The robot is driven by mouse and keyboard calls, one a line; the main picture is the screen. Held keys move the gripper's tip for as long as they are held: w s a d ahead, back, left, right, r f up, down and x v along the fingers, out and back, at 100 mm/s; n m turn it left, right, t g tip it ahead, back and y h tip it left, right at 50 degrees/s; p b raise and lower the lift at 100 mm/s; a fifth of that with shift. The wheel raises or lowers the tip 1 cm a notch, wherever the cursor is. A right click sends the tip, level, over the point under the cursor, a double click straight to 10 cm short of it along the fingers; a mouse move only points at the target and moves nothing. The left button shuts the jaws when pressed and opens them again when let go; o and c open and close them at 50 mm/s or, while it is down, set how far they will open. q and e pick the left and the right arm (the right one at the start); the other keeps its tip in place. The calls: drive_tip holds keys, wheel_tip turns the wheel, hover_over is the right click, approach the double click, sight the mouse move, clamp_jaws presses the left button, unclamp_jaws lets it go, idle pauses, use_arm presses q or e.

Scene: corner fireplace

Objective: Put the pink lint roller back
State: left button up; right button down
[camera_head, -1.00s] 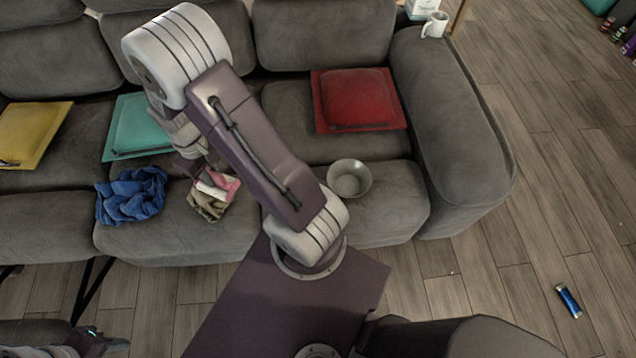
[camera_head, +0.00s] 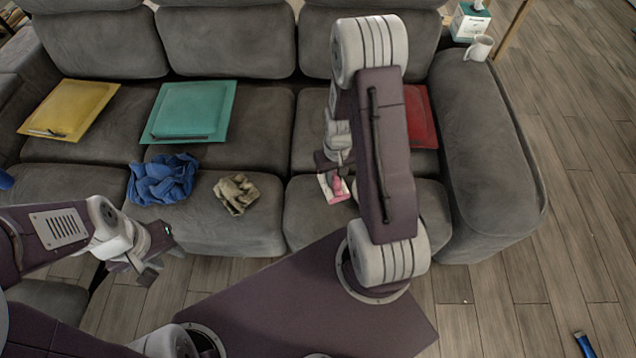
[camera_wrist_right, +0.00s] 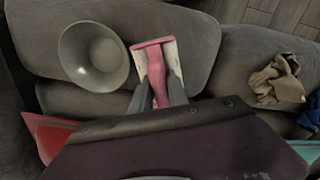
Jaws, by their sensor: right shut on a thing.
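The pink lint roller (camera_head: 336,188), with white parts beside the pink, shows over the right sofa seat, partly hidden by my right arm. My right gripper (camera_head: 334,170) is shut on it. In the right wrist view, the lint roller (camera_wrist_right: 154,62) lies between the two fingers of my right gripper (camera_wrist_right: 159,88), its wide pink end pointing away. I cannot tell whether it touches the seat. My left gripper (camera_head: 156,262) is empty in front of the sofa, fingers apart.
A grey bowl (camera_wrist_right: 93,54) sits close beside the roller. A beige cloth (camera_head: 236,193) and a blue cloth (camera_head: 163,178) lie on the seats to the left. A mug (camera_head: 478,47) stands on the armrest.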

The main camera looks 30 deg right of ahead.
drive_tip(key=w+f, duration=0.1)
drive_tip(key=w, duration=0.1)
drive_tip(key=w+a+f, duration=0.1)
drive_tip(key=w, duration=0.1)
drive_tip(key=w+a+f+b, duration=0.1)
drive_tip(key=f, duration=0.1)
drive_tip(key=shift+w+a, duration=0.2)
drive_tip(key=shift+w, duration=0.2)
drive_tip(key=shift+w+a+f+b, duration=0.15)
drive_tip(key=shift+f+b, duration=0.1)
drive_tip(key=shift+f, duration=0.45)
drive_tip(key=shift+w+d+f+b, duration=0.1)
drive_tip(key=shift+f+b, duration=0.15)
drive_tip(key=shift+f, duration=0.5)
drive_tip(key=shift+w+a+f+b, duration=0.15)
drive_tip(key=shift+f+b, duration=0.1)
drive_tip(key=shift+f, duration=0.45)
drive_tip(key=shift+f, duration=0.15)
drive_tip(key=c, duration=1.3)
unclamp_jaws()
drive_tip(key=shift+d, duration=0.1)
